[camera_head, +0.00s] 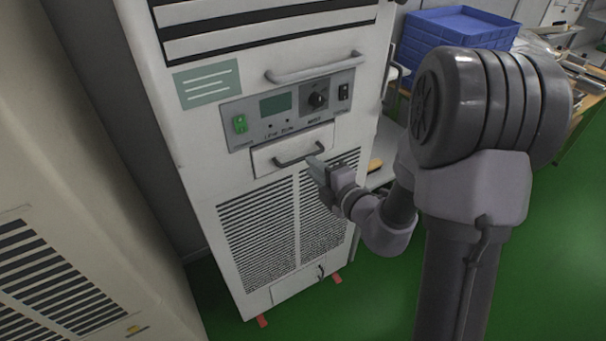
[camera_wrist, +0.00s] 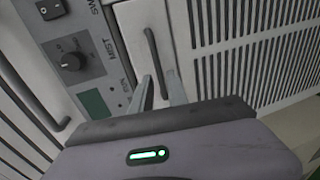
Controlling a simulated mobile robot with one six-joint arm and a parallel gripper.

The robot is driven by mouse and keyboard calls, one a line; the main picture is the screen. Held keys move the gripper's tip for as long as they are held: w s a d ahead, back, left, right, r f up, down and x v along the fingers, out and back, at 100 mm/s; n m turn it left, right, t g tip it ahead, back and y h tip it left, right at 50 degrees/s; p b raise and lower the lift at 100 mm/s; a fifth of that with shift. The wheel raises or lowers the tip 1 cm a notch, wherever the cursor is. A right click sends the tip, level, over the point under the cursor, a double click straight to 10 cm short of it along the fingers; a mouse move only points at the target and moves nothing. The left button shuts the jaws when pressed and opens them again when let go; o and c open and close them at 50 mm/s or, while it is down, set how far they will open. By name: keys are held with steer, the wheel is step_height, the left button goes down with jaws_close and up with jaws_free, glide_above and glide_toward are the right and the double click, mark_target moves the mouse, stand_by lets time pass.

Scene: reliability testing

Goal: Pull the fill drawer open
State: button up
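The fill drawer (camera_head: 268,161) is a small pale front below the control panel of a tall white cabinet. It looks flush with the cabinet. Its dark bar handle (camera_head: 298,155) runs across it. In the wrist view the drawer front (camera_wrist: 130,22) is turned on its side, with the handle (camera_wrist: 151,50) running down toward the fingers. Contact cannot be told.
The control panel (camera_head: 290,108) has a green switch, a screen and a knob. A larger grey handle (camera_head: 315,69) sticks out above it. Vent grilles (camera_head: 258,222) lie below the drawer. A second cabinet (camera_head: 60,250) stands left. Blue crates (camera_head: 460,24) sit behind my arm. Green floor is clear at right.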

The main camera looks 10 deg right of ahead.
mark_target(303, 157)
steer(key=b+x, duration=0.1)
steer(key=x, duration=0.5)
steer(key=shift+w+r, duration=0.1)
jaws_close()
stand_by(1.2)
